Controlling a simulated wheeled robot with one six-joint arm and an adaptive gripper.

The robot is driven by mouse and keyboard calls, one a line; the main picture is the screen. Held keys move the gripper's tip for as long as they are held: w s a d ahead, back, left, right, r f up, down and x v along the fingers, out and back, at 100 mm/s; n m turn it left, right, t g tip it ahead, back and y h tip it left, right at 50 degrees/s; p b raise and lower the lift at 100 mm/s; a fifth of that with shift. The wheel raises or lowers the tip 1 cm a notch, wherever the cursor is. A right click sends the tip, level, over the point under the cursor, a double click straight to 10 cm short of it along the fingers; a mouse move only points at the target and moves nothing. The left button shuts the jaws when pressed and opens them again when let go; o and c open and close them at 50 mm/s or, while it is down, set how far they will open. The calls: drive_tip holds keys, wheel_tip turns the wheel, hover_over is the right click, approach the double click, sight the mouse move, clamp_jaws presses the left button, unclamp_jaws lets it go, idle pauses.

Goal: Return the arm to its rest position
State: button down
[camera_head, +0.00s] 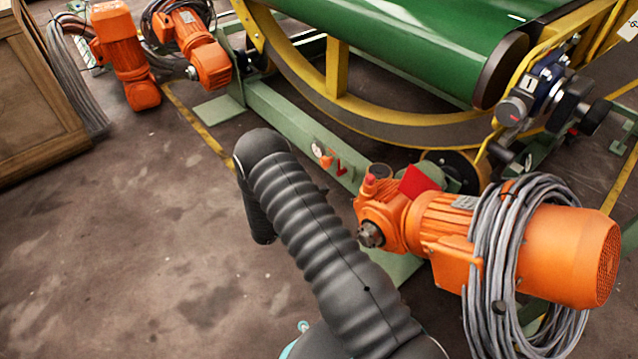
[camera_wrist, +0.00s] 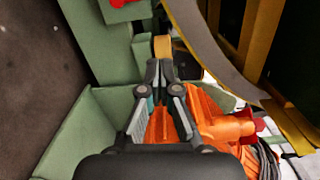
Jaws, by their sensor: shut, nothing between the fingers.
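My gripper (camera_wrist: 159,70) shows in the wrist view with its two fingers together at the tips and nothing between them. Beyond the fingertips is a green steel frame with a tan roller-like part (camera_wrist: 162,47). An orange motor (camera_wrist: 205,125) lies below and to the right of the fingers in the wrist view. In the head view my black ribbed arm reaches up from the bottom edge and bends down at its far end. My gripper is not visible in the head view.
In the head view a large orange motor (camera_head: 565,250) with coiled grey cable stands close right of my arm. The ring machine's green frame (camera_head: 285,125) and yellow ring are behind it. Two orange motors and a wooden crate (camera_head: 35,110) are at left. The left floor is clear.

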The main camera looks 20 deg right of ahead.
drive_tip(key=s+d+r+m+g+y+p, duration=0.1)
drive_tip(key=s+d+r+m+g, duration=0.2)
drive_tip(key=r+m, duration=0.5)
drive_tip(key=s+d+r+m+g+y+p, duration=0.1)
drive_tip(key=s+r+m+g+y, duration=0.3)
drive_tip(key=r, duration=0.6)
drive_tip(key=s+d+r+m+g+h+p, duration=0.1)
drive_tip(key=s+d+r+m+g, duration=0.1)
drive_tip(key=s+r+m, duration=0.55)
drive_tip(key=s+a+r+m+t+y+p, duration=0.2)
drive_tip(key=s+a+r+m+y, duration=0.3)
drive_tip(key=s+r+m, duration=0.5)
drive_tip(key=s+a+r+m+t+y+p, duration=0.2)
drive_tip(key=s+a+r+m+t+y, duration=0.2)
drive_tip(key=s+r+m+y, duration=0.3)
drive_tip(key=shift+s+a+r+m, duration=0.4)
drive_tip(key=shift+s+r+m, duration=1.25)
drive_tip(key=shift+m, duration=0.2)
